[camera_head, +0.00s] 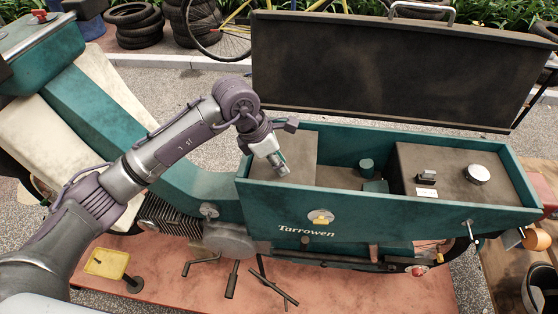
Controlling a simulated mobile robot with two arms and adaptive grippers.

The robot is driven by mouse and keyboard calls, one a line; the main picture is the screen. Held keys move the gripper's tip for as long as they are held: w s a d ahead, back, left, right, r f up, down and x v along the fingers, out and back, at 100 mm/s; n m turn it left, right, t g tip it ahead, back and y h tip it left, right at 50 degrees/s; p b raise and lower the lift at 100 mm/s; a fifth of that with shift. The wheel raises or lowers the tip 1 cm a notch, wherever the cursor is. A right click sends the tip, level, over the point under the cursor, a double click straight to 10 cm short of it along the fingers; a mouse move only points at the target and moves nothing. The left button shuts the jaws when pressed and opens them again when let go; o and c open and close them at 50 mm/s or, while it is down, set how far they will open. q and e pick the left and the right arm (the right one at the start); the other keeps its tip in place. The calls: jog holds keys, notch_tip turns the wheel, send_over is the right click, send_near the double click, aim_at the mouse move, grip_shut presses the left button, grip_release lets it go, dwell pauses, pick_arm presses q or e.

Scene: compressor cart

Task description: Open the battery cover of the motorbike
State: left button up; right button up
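The teal motorbike (400,220), marked "Tarrowen", stands across the view with a long open-topped box. Its large dark lid (390,70) stands raised behind the box. Inside, a flat brown panel (301,150) fills the left end. A brown block (445,165) with a black fitting and a round silver cap (477,174) fills the right part. I cannot tell for certain which part is the battery cover. My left gripper (279,162) points down at the left end of the box, over or against the brown panel. Its fingers are too small to read. My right gripper is not in view.
A small teal cylinder (366,168) stands in the gap between panel and block. Stacked tyres (133,25) stand behind.

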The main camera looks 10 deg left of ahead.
pick_arm(q)
grip_shut()
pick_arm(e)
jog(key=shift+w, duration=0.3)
pick_arm(q)
jog(key=shift+r, duration=0.1)
